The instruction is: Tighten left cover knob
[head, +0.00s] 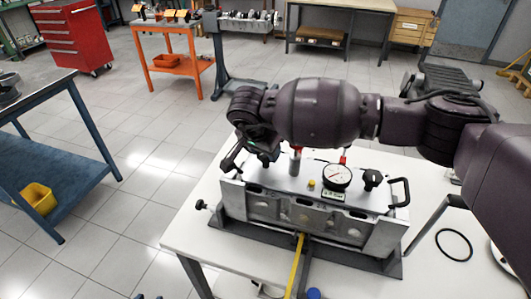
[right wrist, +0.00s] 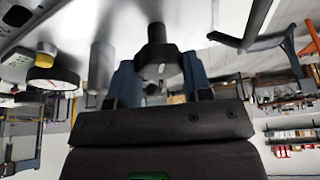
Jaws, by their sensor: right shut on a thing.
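The cover (head: 285,178) is a grey plate on top of a metal block (head: 300,217) on the white table. My right gripper (head: 262,152) is at the cover's left end, its arm reaching across from the right. In the right wrist view, my right gripper (right wrist: 160,75) is shut on the black left cover knob (right wrist: 157,48), with a blue fingertip on each side. In the head view the gripper mostly hides this knob. The black right knob (head: 373,178) stands free at the other end. My left gripper is not in view.
A dial gauge (head: 337,176), a yellow button (head: 311,184) and a grey post (head: 295,162) stand on the cover. A black handle (head: 401,191) is at its right end. A black ring (head: 454,244) lies on the table at right.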

